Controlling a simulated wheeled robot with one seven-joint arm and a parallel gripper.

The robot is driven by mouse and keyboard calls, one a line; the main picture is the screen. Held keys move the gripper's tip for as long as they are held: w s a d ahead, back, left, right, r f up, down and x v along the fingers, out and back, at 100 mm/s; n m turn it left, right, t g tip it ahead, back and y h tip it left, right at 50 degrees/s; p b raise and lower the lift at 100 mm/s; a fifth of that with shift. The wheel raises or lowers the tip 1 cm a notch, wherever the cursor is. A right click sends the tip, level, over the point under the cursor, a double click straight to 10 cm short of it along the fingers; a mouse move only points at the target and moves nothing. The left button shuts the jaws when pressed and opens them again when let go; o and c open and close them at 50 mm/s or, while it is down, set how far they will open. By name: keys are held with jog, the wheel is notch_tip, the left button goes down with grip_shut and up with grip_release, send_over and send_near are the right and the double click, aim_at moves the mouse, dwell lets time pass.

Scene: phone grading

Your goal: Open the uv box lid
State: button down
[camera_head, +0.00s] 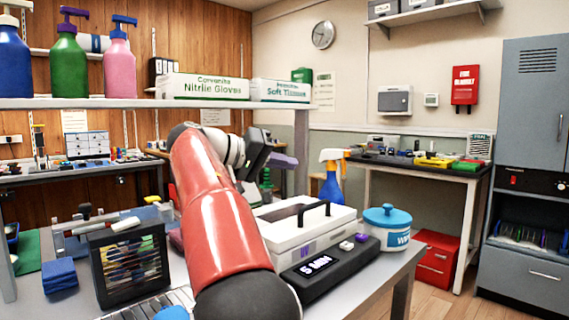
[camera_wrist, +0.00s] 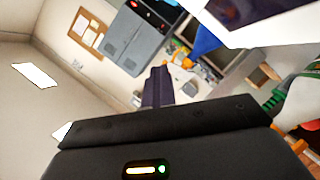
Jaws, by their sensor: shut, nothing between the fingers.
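The UV box (camera_head: 270,240) is a white box on the bench, right of my red arm. Its lid (camera_head: 287,212) has a dark panel and a black handle (camera_head: 313,210) and lies down on the box. A black unit with a lit display (camera_head: 320,262) stands in front. My gripper (camera_head: 284,160) is above and behind the lid, apart from the handle. In the wrist view its dark purple fingers (camera_wrist: 158,86) are together and hold nothing. A white surface with a dark panel shows at the top right there; I cannot tell whether it is the lid.
A black rack (camera_head: 128,262) and a blue block (camera_head: 60,275) are at the left. A shelf (camera_head: 150,103) with bottles and glove boxes crosses above the bench.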

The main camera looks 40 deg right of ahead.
jog(key=c, duration=2.1)
grip_release()
jog(key=o, duration=0.6)
jog(key=p+v, duration=0.1)
jog(key=v, duration=0.6)
jog(key=shift+a, duration=0.4)
jog(key=shift+w+r, duration=0.1)
